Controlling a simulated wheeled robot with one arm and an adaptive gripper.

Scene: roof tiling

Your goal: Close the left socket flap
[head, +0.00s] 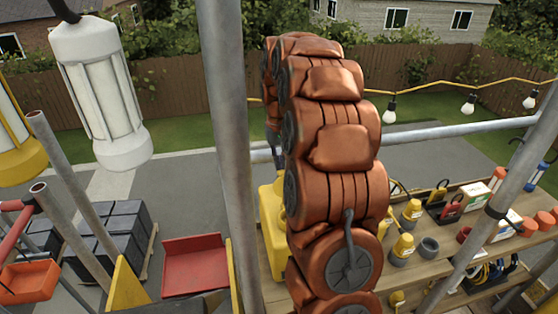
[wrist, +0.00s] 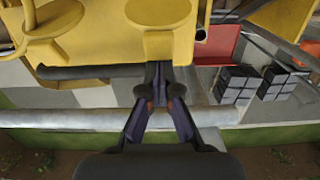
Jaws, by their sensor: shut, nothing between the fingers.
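A yellow box (wrist: 95,55) fills the upper left of the wrist view. Two yellow lid-like parts show on it: one at the left (wrist: 57,22) with a rounded end, and one at the middle (wrist: 160,42). They look like the socket flaps; how far each is open I cannot tell. My gripper (wrist: 158,72) is shut and empty, its tips close under the middle flap; whether they touch it is unclear. In the head view a yellow box (head: 273,225) is partly hidden behind my copper-coloured arm, and my gripper is hidden.
A grey scaffold pole (head: 228,150) stands left of my arm. A horizontal rail (head: 440,131) runs behind it. A wooden bench (head: 460,215) with tools is at the right. A white lantern (head: 100,90) hangs at upper left. A red tray (head: 195,266) lies below.

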